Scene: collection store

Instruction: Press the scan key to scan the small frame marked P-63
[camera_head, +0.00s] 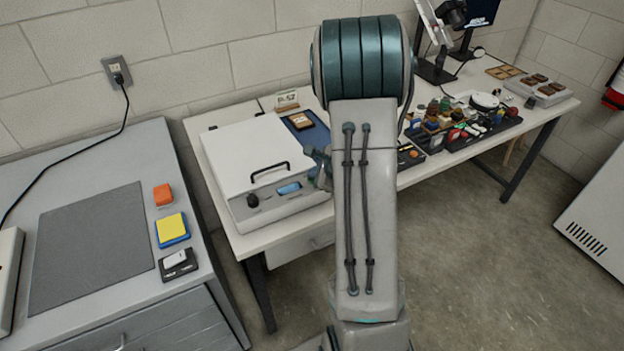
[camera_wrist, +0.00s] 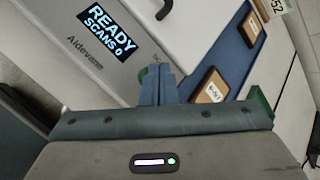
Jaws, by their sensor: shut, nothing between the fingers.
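A white scanner (camera_head: 255,165) with a black-handled lid stands on the white table; its lid is down. In the wrist view, its display (camera_wrist: 111,30) reads "READY SCANS 0". A green scan key (camera_wrist: 147,75) shows in part beside and behind my fingertips. My gripper (camera_wrist: 158,72) is shut and empty, pointing at the scanner front by the key; I cannot tell whether it touches. In the head view, my gripper (camera_head: 321,165) is partly hidden by my arm. Small brown frames (camera_wrist: 211,87) (camera_wrist: 251,28) lie on a blue mat; I cannot read P-63 on them.
The blue mat (camera_head: 318,137) lies right of the scanner, with a P-52 card (camera_head: 286,99) behind. A tray of small coloured objects (camera_head: 460,125) fills the table farther right. A grey cabinet with a dark mat (camera_head: 92,245) stands left, past a gap.

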